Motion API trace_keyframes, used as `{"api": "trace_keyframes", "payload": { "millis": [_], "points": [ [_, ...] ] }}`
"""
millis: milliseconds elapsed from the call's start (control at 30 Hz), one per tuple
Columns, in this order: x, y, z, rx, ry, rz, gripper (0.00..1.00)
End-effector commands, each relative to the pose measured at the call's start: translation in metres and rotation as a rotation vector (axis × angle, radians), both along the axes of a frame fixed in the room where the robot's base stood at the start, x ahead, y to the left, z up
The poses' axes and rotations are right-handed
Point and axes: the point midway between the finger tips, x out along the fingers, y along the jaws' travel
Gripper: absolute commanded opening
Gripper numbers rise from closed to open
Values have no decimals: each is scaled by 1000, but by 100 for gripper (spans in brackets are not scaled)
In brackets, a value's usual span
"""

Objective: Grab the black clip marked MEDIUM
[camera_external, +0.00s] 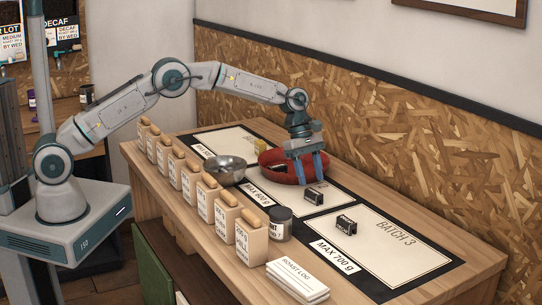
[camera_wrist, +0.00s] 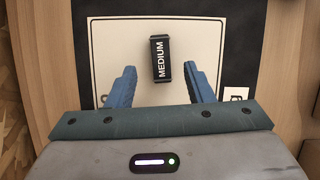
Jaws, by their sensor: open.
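A black clip with MEDIUM in white letters (camera_wrist: 160,58) lies on a pale card with a black border in the wrist view. My gripper (camera_wrist: 160,70) is open and empty, with one blue finger to each side of the clip in that view. In the external view my gripper (camera_external: 311,172) points down above the table, beside the red ring-shaped tray. A black clip (camera_external: 314,196) lies just below its fingertips, apart from them, and appears to be the same one. Another black clip (camera_external: 346,229) lies on the BATCH 3 card; the lettering on both is too small to read there.
The red tray (camera_external: 266,160) is close behind my gripper. A metal bowl (camera_external: 225,170), a dark jar (camera_external: 280,224) and a row of labelled bags (camera_external: 208,198) stand to the left and front. A ROAST LOG stack (camera_external: 298,280) lies at the front. The BATCH 3 card (camera_external: 385,255) is mostly bare.

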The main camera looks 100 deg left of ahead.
Motion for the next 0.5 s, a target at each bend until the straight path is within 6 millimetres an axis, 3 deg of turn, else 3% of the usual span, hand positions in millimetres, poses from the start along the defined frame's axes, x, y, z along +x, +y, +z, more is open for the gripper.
{"api": "trace_keyframes", "payload": {
  "millis": [200,500],
  "points": [
    [7,-8,-31,-2,3,-2,47],
    [11,-11,-44,0,1,0,47]
  ]
}}
